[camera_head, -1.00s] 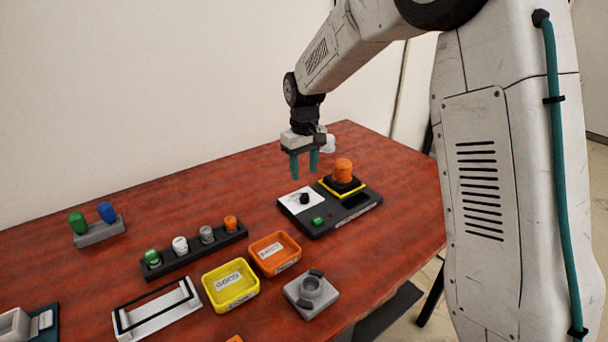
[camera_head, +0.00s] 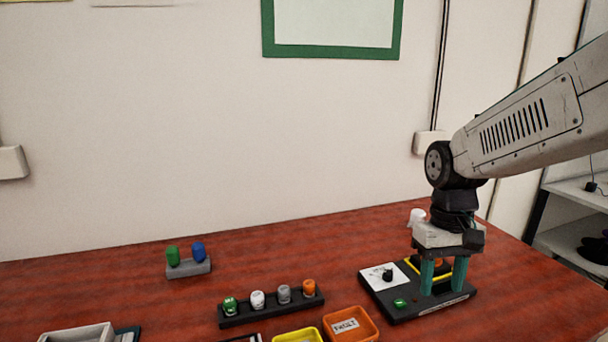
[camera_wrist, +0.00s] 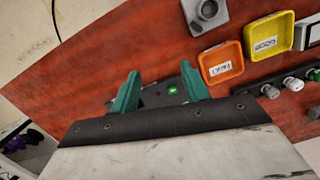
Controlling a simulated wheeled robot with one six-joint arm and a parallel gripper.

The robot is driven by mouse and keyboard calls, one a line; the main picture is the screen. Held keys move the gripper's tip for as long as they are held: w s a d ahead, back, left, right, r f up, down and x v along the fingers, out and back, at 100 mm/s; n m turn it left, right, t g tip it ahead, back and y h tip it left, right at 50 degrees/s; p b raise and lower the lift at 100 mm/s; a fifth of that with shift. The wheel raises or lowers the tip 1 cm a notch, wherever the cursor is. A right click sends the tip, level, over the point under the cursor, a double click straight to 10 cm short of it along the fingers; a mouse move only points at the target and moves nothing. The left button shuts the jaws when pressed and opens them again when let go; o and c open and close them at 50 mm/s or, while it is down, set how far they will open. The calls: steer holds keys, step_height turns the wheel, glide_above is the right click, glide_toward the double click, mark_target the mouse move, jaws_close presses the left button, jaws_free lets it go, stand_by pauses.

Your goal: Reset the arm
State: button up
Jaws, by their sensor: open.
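My gripper (camera_head: 443,274) is open, with its two teal fingers apart and nothing visible between them in the head view. It hangs above or in front of the right part of a black control panel (camera_head: 441,305), and partly hides an orange knob there. The panel also carries a white plate with a black knob (camera_head: 387,274) and a green button (camera_head: 400,303). Whether the fingers touch the panel cannot be told.
A black rack (camera_head: 271,311) holds several coloured knobs. An orange tray (camera_head: 369,328) and a yellow tray (camera_head: 297,337) stand at the front. A grey holder (camera_head: 188,268) bears a green and a blue peg. The table's back middle is clear.

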steer(key=s+d+r+t, duration=0.1)
steer(key=s+r, duration=0.1)
steer(key=s, duration=0.7)
steer(key=s+r+m+t, duration=0.1)
steer(key=s+r+t, duration=0.1)
steer(key=s, duration=0.7)
steer(key=shift+d+r, duration=0.4)
steer(key=shift+r, duration=0.05)
